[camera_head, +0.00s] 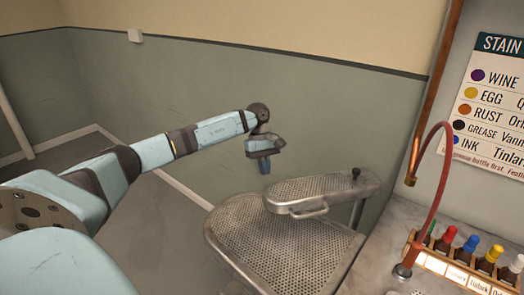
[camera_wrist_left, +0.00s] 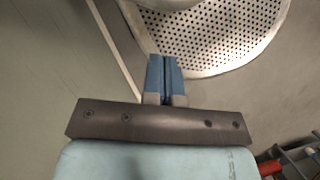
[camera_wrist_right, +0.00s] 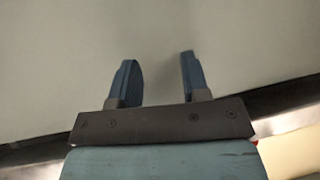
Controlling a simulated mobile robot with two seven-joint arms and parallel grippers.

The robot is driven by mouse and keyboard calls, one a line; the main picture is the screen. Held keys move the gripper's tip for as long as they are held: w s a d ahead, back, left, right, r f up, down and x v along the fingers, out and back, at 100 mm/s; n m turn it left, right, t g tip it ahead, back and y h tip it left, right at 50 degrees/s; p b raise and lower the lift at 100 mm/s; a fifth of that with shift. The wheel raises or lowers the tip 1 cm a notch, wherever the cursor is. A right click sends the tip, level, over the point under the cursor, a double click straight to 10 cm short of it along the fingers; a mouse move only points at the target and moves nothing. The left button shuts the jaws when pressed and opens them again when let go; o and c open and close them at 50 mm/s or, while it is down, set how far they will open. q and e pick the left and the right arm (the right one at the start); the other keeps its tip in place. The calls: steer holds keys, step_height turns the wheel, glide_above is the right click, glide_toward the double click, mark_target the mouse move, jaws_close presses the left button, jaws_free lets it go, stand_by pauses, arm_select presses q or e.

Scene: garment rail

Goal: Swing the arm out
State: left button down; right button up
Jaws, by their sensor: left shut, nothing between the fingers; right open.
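The swing arm (camera_head: 325,188) is a small perforated metal board with a rounded left end. It sits above the larger perforated metal board (camera_head: 270,245) and overlaps its back part. A handle (camera_head: 312,212) is on the arm's front edge, and a post with a dark knob (camera_head: 356,173) is at its right end. My left gripper (camera_head: 265,168) points down, shut and empty, behind and left of the arm's rounded end, apart from it. In the left wrist view its fingers (camera_wrist_left: 165,62) are together below a perforated surface. My right gripper (camera_wrist_right: 157,62) is open and empty.
A marble counter (camera_head: 385,262) at the right holds a rack of bottles (camera_head: 458,262) with coloured caps and a red hose (camera_head: 446,165). A copper pipe (camera_head: 438,80) and a stain chart (camera_head: 492,105) are behind. Floor left of the boards is clear.

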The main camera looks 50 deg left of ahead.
arm_select(q)
steer(key=d, duration=0.1)
steer(key=s+d, duration=0.1)
steer(key=d, duration=0.1)
steer(key=shift+s+r, duration=0.1)
steer(key=shift+r, duration=0.1)
arm_select(e)
steer(key=shift+w+r, duration=0.15)
steer(key=shift+r, duration=0.2)
steer(key=shift+d+f, duration=0.1)
